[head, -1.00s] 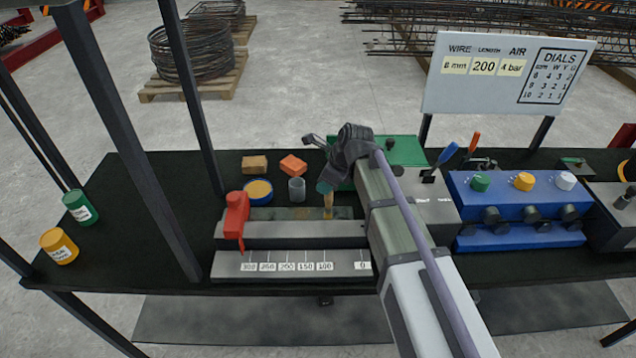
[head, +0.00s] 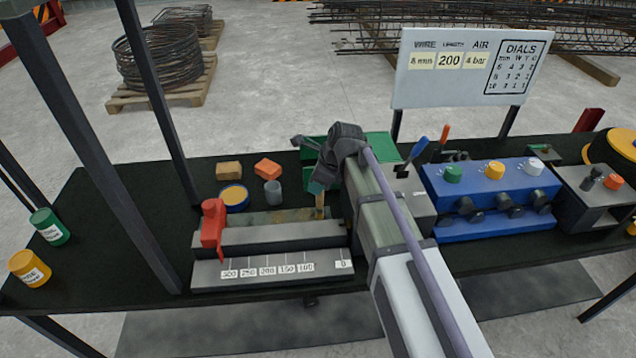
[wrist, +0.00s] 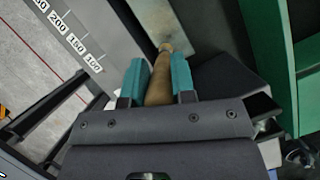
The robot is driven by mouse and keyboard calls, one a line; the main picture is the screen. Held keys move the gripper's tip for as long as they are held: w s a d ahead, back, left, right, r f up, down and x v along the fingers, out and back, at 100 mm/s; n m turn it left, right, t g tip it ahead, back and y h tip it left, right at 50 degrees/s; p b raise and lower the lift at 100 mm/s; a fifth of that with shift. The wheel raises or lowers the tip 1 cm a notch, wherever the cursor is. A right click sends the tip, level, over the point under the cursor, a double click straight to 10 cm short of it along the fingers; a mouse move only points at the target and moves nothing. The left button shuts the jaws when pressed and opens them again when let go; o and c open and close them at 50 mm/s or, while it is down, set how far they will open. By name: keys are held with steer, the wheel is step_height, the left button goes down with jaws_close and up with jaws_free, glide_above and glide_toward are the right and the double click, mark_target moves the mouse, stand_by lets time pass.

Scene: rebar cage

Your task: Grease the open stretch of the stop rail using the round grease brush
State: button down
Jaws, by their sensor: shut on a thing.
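My gripper (head: 318,188) is shut on the round grease brush (head: 320,206), whose tan handle shows between the teal fingers in the wrist view (wrist: 158,85). The brush points down at the right part of the stop rail (head: 270,217), a strip with greenish-brown patches behind the numbered scale. The rail also shows in the wrist view (wrist: 153,14). I cannot tell whether the bristles touch it. A red stop (head: 212,228) sits at the rail's left end. A blue tin with yellow content (head: 233,196) stands behind the rail.
A grey cup (head: 272,193), an orange block (head: 268,168) and a brown block (head: 229,170) stand behind the rail. A blue valve unit (head: 490,190) is farther right. Dark posts rise at the left.

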steer(key=shift+a, duration=6.9)
steer(key=w+d, duration=0.2)
steer(key=d, duration=1.2)
steer(key=shift+w, duration=0.4)
steer(key=s+a, duration=0.2)
steer(key=a, duration=1.2)
steer(key=shift+d, duration=0.1)
